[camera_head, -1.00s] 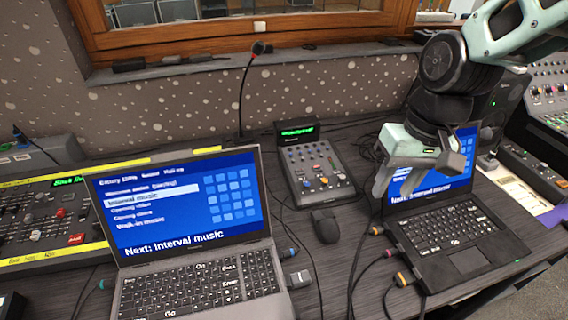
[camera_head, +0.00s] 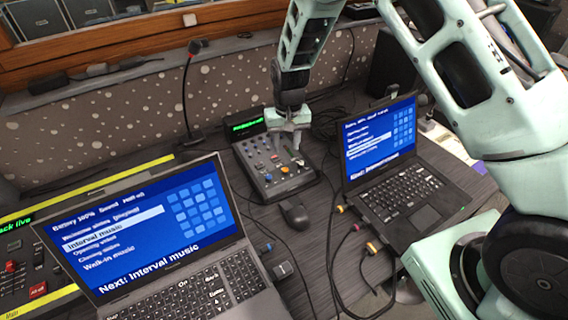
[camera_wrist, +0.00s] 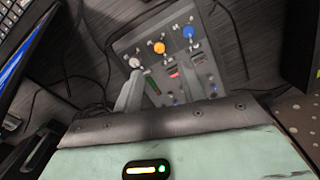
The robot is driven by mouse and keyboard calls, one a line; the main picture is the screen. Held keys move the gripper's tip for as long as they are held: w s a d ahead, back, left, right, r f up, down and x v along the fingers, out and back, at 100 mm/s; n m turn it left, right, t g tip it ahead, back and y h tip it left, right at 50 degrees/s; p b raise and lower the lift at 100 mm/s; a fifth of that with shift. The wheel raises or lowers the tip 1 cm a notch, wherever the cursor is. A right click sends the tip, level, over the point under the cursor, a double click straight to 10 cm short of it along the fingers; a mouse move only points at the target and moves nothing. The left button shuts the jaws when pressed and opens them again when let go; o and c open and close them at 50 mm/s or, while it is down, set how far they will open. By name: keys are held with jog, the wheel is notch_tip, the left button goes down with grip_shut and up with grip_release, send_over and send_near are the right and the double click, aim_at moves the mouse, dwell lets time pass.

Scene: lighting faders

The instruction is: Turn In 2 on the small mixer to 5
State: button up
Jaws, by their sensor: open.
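The small mixer (camera_head: 262,186) stands on the desk between the two laptops, with a lit green display at its back. My gripper (camera_head: 287,143) is over the back half of its panel, pointing down, fingers apart and empty. In the wrist view my gripper (camera_wrist: 158,85) spans part of the panel. Past the fingertips lie a white knob (camera_wrist: 135,62), an orange knob (camera_wrist: 159,47) and a blue knob (camera_wrist: 188,31) in a row. The labels are too small to read, so I cannot tell which control is In 2. The fingers and palm hide part of the panel.
The left laptop (camera_head: 150,225) and right laptop (camera_head: 380,150) flank the mixer. A mouse (camera_head: 294,214) lies in front of it. A gooseneck microphone (camera_head: 188,90) stands behind left. Cables run across the desk. A larger console (camera_head: 20,260) is at far left.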

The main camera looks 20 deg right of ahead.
aim_at(286, 169)
notch_tip(286, 169, down, 10)
jog(key=shift+a+r+p, duration=0.1)
jog(key=shift+r+p, duration=0.1)
jog(key=shift+p, duration=0.6)
grip_shut()
